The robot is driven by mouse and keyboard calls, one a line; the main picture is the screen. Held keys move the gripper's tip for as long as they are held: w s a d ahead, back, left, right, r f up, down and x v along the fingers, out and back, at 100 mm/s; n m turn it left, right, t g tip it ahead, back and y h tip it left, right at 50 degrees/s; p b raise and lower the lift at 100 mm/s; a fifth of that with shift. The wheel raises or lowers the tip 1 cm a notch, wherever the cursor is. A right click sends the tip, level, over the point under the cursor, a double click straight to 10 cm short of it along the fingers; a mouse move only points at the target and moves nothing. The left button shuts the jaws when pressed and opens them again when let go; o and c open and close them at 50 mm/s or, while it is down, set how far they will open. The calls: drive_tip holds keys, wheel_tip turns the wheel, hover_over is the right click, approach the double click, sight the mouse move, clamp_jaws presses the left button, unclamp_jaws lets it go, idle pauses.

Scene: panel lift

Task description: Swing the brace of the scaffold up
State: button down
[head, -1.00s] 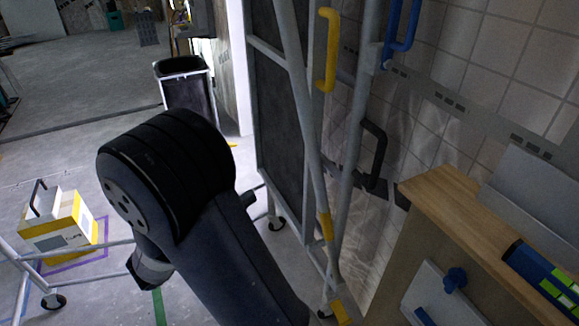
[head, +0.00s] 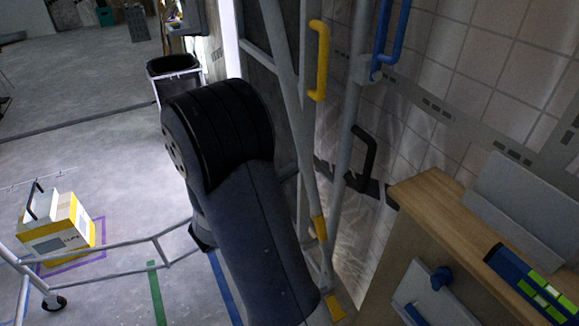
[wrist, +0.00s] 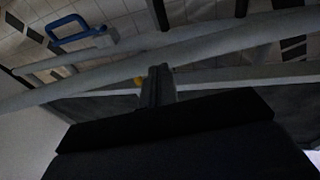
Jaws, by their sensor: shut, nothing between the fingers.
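The scaffold's grey tubes stand upright right of centre in the head view. A slanting tube (head: 285,65), which looks like the brace, runs from the upper left down to a yellow band near the foot. A yellow handle (head: 321,62) is fixed beside it, and a blue handle (head: 391,45) sits higher on the right; the blue handle also shows in the wrist view (wrist: 68,36). My gripper (wrist: 158,82) is shut and empty, just below the grey tubes (wrist: 215,42) in the wrist view. Whether it touches a tube cannot be told. My arm hides it in the head view.
A wooden-topped cabinet (head: 430,190) stands close on the right, with a tiled wall (head: 440,60) behind. A black handle (head: 364,160) is beyond the tubes. A yellow-and-white box (head: 58,232) and a low tube frame (head: 110,247) are at the left. Open floor lies between.

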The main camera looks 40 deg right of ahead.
drive_tip(key=shift+d+r, duration=0.1)
drive_tip(key=shift+d, duration=0.2)
drive_tip(key=s+d+r+y, duration=0.1)
drive_tip(key=s+d+r, duration=0.1)
drive_tip(key=d, duration=0.6)
drive_tip(key=shift+d+p, duration=0.25)
drive_tip(key=shift+p, duration=0.05)
